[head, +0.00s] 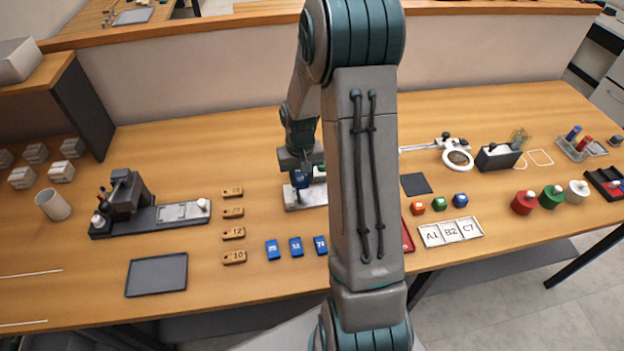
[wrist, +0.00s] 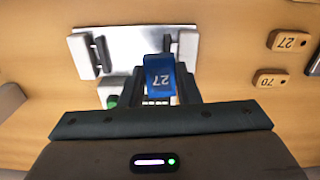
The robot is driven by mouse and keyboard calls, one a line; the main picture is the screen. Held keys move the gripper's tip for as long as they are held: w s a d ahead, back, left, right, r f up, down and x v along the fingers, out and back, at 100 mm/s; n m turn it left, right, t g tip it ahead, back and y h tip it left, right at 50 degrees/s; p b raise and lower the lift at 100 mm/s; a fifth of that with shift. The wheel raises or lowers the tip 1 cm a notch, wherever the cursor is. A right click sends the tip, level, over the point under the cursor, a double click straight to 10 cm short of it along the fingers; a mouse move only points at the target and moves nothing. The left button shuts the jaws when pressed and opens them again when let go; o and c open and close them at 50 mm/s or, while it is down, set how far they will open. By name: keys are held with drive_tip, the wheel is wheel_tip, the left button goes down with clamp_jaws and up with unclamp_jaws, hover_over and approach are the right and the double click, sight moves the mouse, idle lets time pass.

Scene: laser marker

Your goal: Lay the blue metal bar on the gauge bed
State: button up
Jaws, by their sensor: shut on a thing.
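My gripper (head: 299,176) points down at the middle of the table, shut on a blue metal bar (wrist: 159,75) marked 27. The bar also shows as a blue patch between the fingers in the head view (head: 299,182). The gauge bed (wrist: 122,54) is a silver plate with dark upright blocks and a green part near one edge. It also shows under my gripper in the head view (head: 291,204). The bar is over the bed's near part in the wrist view; I cannot tell whether it touches. My arm hides the bed's right side in the head view.
Several blue tags (head: 295,247) lie in front of the bed, and wooden tags (head: 233,234) lie to its left. A dark machine (head: 128,195) and a dark tray (head: 157,274) stand further left. A labelled white tray (head: 451,232) and small coloured blocks sit right of my arm.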

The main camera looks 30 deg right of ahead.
sight(315, 196)
drive_tip(key=d, duration=0.2)
drive_tip(key=s+d+b, duration=0.1)
drive_tip(key=shift+d+m, duration=0.35)
drive_tip(key=shift+m, duration=0.05)
drive_tip(key=shift+f+b, duration=1.6)
drive_tip(key=shift+f, duration=0.8)
drive_tip(key=shift+s+a, duration=0.1)
drive_tip(key=shift+f+b, duration=0.35)
drive_tip(key=shift+b, duration=0.25)
drive_tip(key=o, duration=1.1)
drive_tip(key=shift+c, duration=0.2)
wheel_tip(315, 196, up, 14)
drive_tip(key=b, duration=0.1)
